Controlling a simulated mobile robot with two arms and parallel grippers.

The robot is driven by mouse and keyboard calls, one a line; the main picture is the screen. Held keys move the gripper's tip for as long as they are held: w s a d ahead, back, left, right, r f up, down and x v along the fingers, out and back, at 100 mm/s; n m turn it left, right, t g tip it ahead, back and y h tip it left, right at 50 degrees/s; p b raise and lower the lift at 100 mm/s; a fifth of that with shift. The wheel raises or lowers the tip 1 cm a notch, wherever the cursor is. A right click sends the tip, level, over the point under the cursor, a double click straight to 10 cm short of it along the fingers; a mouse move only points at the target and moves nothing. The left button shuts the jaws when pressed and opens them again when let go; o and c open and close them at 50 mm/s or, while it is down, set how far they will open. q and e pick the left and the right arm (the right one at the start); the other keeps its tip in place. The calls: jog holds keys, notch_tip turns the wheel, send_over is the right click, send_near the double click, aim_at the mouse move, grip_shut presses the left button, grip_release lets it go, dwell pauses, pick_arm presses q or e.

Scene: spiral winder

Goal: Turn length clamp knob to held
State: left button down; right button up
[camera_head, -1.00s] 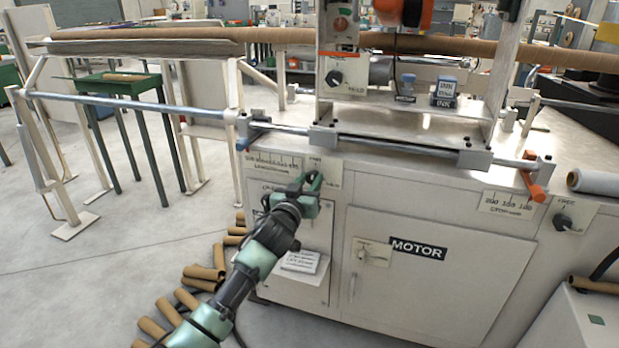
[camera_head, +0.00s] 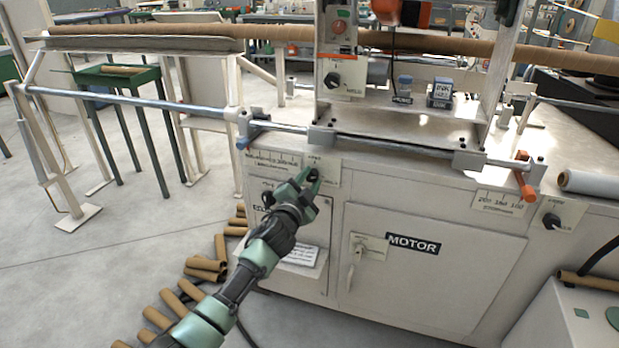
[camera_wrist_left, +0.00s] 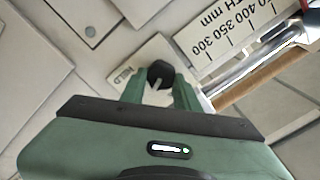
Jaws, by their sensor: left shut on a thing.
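The length clamp knob (camera_wrist_left: 161,73) is small and black with a pale pointer line. It sits on a pale label plate (camera_wrist_left: 130,68) on the machine's front, and the word HELD shows at the plate's left in the left wrist view. My left gripper (camera_wrist_left: 160,86) has its two green fingers shut on the knob, one on each side. In the head view my left gripper (camera_head: 313,178) reaches up to the same plate (camera_head: 327,172), below the left end of the rail, and mostly hides the knob. My right gripper is not in view.
A length scale (camera_head: 272,163) lies left of the knob. The steel rail (camera_head: 290,128) runs just above. The MOTOR door (camera_head: 430,275) is to the lower right, and another black knob (camera_head: 551,221) is at far right. Cardboard tubes (camera_head: 205,268) lie on the floor.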

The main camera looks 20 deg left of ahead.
pick_arm(q)
jog(key=m, duration=0.4)
jog(key=shift+f+m+p, duration=0.15)
jog(key=shift+m+p, duration=0.15)
jog(key=shift+p, duration=0.05)
jog(key=m, duration=0.4)
jog(key=shift+f+m, duration=0.1)
jog(key=shift+m, duration=0.2)
jog(key=shift+m+p, duration=0.3)
jog(key=shift+m, duration=0.3)
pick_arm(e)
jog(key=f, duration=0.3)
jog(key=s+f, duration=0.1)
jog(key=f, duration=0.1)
pick_arm(q)
jog(key=shift+d, duration=0.1)
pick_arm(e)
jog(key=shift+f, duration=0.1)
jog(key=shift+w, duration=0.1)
pick_arm(q)
jog(key=c, duration=1)
grip_release()
jog(key=shift+c, duration=0.2)
